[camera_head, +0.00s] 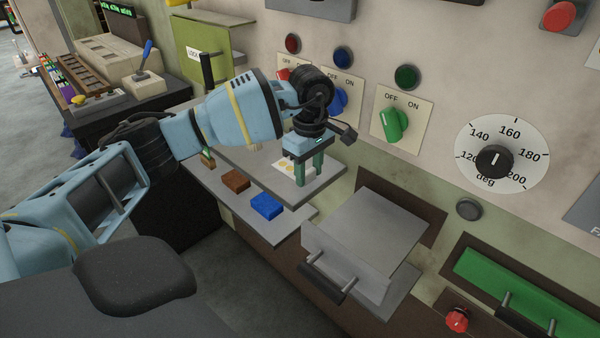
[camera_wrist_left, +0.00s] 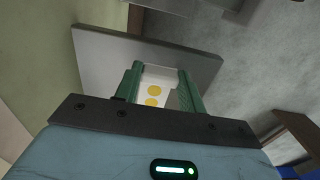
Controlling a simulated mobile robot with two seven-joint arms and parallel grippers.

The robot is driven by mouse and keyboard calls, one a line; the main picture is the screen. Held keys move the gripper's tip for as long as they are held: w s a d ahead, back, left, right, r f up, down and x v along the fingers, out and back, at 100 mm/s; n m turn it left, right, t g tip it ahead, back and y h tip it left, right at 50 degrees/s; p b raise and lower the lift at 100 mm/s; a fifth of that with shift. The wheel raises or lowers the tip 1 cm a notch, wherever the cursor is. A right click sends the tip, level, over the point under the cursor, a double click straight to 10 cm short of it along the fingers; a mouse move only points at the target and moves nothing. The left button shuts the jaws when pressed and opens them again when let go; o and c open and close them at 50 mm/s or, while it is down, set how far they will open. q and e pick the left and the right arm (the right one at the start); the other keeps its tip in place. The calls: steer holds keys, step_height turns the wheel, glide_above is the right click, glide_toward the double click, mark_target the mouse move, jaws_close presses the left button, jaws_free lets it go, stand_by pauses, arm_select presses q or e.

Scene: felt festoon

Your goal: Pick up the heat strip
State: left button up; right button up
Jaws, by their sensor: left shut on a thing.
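The heat strip (camera_head: 284,167) is a small white piece with yellow dots, over the grey plate (camera_head: 328,184) at the panel. My left gripper (camera_head: 307,178) points down at the strip's right end, with its green fingers shut on it. In the left wrist view, the strip (camera_wrist_left: 155,92) with two yellow dots shows between the fingers of the gripper (camera_wrist_left: 160,72). I cannot tell whether the strip touches the plate. My right gripper is not in view.
A blue block (camera_head: 266,206) and a brown block (camera_head: 235,181) sit on the lower shelf to the left. A grey hinged cover with a black handle (camera_head: 321,283) stands to the right. The panel's green switch (camera_head: 394,124) and temperature dial (camera_head: 494,161) are behind.

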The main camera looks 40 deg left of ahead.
arm_select(q)
steer(key=shift+r, duration=0.15)
steer(key=shift+r, duration=0.55)
step_height(320, 180, up, 2)
steer(key=shift+r, duration=0.2)
steer(key=s+r+b, duration=0.1)
steer(key=s, duration=1.5)
steer(key=shift+a+r, duration=0.1)
